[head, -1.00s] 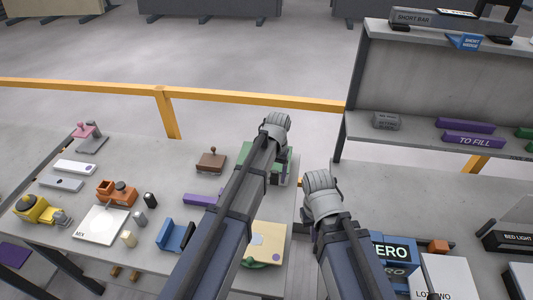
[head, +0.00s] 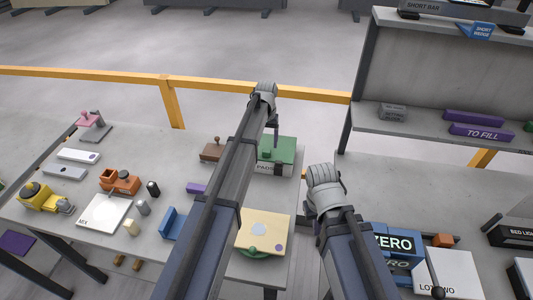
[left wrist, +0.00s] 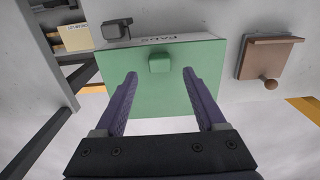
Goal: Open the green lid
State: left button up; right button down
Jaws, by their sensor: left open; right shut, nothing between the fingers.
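The green lid (head: 284,146) sits on a white box lettered PADS (head: 270,168) at the back right of the left table. In the left wrist view the lid (left wrist: 115,82) fills the middle, with a small green knob (left wrist: 159,63) near its lettered edge. My left gripper (left wrist: 160,73) is open and empty. Its two purple fingers hang over the lid, one on each side of the knob in the picture; I cannot tell the height gap. My right gripper (head: 316,226) is shut and mostly hidden by its own wrist, away from the lid.
A brown stamp-like block (head: 211,151) stands left of the green lid. A yellow-topped box (head: 264,231), blue holder (head: 174,223) and purple bar (head: 196,188) lie nearer. Blue ZERO boxes (head: 394,244) are right of my right arm. A yellow rail (head: 170,82) runs behind.

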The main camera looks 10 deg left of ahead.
aim_at(267, 150)
pick_arm(q)
notch_tip(267, 150, down, 4)
jog(key=b, duration=0.3)
jog(key=shift+f, duration=0.2)
jog(key=shift+r, duration=0.1)
jog(key=shift+c, duration=0.2)
grip_shut()
dwell(0.8)
